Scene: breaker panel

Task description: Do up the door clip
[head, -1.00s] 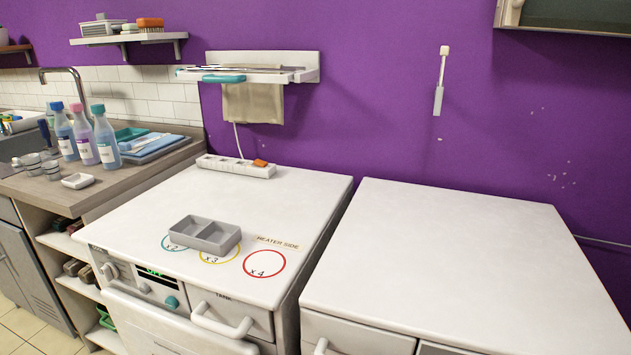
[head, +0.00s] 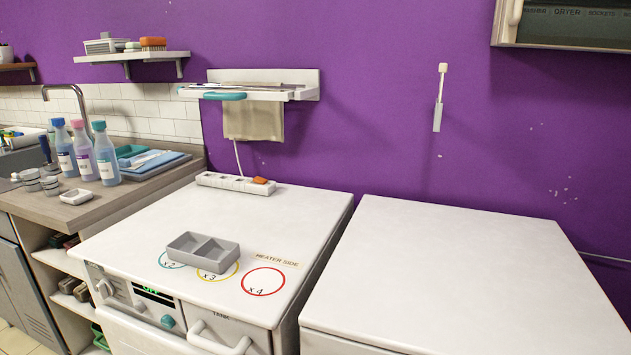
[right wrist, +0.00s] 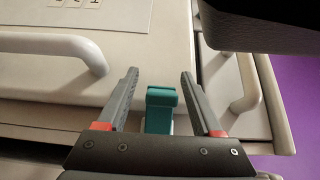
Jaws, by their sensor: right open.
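A teal clip-like part (right wrist: 161,98), which looks like the door clip, shows in the right wrist view against the pale front of a machine. My right gripper (right wrist: 159,76) is open, with one finger on each side of the teal part and a visible gap to each. The lower end of the teal part is hidden behind the gripper body, so I cannot tell whether it is fastened. Neither gripper shows in the head view, and the clip cannot be made out there.
In the right wrist view, white handles stand at left (right wrist: 75,46) and right (right wrist: 246,85) of the gripper. The right machine's top (head: 450,270) is clear. A panel box (head: 565,28) hangs at top right.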

